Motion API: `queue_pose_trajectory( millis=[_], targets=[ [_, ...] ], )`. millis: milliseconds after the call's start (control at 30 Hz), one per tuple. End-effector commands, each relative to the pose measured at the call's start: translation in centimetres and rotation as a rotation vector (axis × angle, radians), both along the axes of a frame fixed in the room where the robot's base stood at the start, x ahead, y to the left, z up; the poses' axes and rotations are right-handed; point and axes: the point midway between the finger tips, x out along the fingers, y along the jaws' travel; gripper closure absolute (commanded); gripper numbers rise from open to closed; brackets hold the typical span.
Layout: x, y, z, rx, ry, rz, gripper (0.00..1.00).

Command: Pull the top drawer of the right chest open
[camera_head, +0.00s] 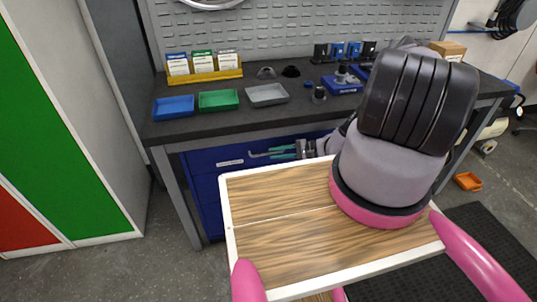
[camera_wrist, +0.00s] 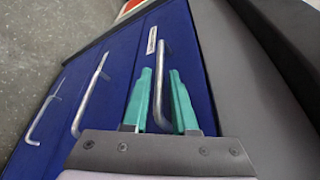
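A blue drawer chest (camera_head: 206,190) stands under the dark workbench, partly hidden by my body and arm. In the wrist view its drawer fronts appear sideways, each with a silver bar handle. The top drawer (camera_wrist: 180,50) is the one nearest the bench top and looks closed. My gripper (camera_head: 278,152) is at this drawer, its teal fingers pointing left in the head view. In the wrist view my gripper (camera_wrist: 160,72) is open, with one finger on each side of the top handle (camera_wrist: 161,105). A gap shows beside the handle; contact cannot be told.
Two lower handles (camera_wrist: 90,95) (camera_wrist: 42,118) lie to the left in the wrist view. The workbench (camera_head: 240,120) carries blue, green and grey trays and small boxes. A green and red cabinet (camera_head: 60,120) stands at left, with clear floor (camera_head: 150,235) between it and the chest.

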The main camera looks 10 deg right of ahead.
Motion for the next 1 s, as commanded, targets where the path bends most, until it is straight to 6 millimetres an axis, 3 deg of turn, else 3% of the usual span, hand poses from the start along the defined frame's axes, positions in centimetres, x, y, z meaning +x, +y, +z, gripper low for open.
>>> queue_pose_trajectory(
  millis=[200, 567, 667, 1000],
  targets=[
    [0.8, 2.5, -0.6, 0.000, 0.000, 0.001, 0.74],
    [1.0, 3.1, -0.7, -0.001, 0.000, 0.001, 0.74],
    [1.0, 3.1, -0.7, -0.001, 0.000, 0.001, 1.00],
    [1.0, 3.1, -0.7, -0.001, 0.000, 0.001, 1.00]
  ],
)
